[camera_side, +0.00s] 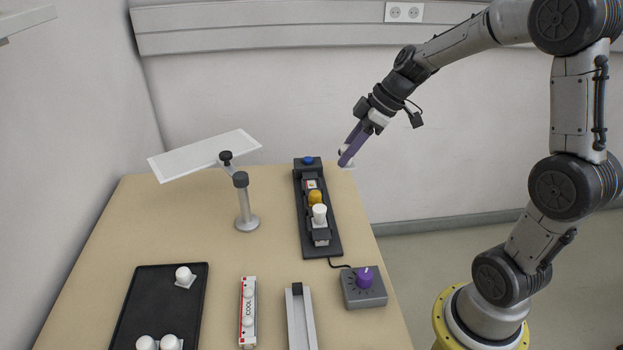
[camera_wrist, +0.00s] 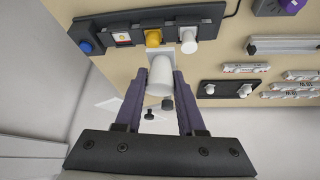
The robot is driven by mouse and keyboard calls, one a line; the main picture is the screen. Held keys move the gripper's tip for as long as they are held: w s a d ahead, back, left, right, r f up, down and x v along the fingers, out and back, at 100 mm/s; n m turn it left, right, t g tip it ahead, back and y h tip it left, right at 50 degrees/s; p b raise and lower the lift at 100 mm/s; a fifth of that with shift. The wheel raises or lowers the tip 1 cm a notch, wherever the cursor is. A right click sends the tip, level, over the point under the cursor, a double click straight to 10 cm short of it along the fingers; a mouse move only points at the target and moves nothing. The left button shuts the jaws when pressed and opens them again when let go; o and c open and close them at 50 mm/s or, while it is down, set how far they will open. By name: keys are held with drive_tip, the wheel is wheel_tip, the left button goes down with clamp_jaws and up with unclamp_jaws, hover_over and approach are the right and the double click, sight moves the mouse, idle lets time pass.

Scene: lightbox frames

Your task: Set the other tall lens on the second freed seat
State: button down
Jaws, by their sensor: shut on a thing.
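My gripper (camera_side: 346,157) is raised just right of the rail's far end. In the wrist view its purple fingers (camera_wrist: 162,78) are shut on a white tall lens (camera_wrist: 160,82) with a square plate at its outer end. In the side view the fingers mostly hide this lens. A black rail (camera_side: 330,238) lies on the table, with a blue button (camera_side: 308,160) at its far end. From that end come a seat with a red-and-white mark (camera_side: 312,184), a yellow lens (camera_side: 315,197) and another white tall lens (camera_side: 320,213), which stands upright.
A black tray (camera_side: 135,310) at front left holds several short white lenses. A strip marked COOL (camera_side: 248,285), a grey channel (camera_side: 302,320) and a box with a purple knob (camera_side: 365,279) are near the front. A stand (camera_side: 245,205) carries a tilted white panel (camera_side: 195,158) left of the rail.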

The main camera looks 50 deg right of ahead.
drive_tip(key=w+d+f, duration=0.1)
drive_tip(key=w+f, duration=0.2)
drive_tip(key=w, duration=0.1)
drive_tip(key=w+d+f, duration=0.1)
drive_tip(key=w+f, duration=0.2)
drive_tip(key=w, duration=0.1)
drive_tip(key=w+d+f, duration=0.1)
drive_tip(key=w+f, duration=0.2)
drive_tip(key=w, duration=0.1)
drive_tip(key=shift+f, duration=0.1)
drive_tip(key=shift+w+f, duration=0.1)
drive_tip(key=shift+f, duration=1.5)
drive_tip(key=shift+f, duration=0.15)
drive_tip(key=c, duration=0.5)
unclamp_jaws()
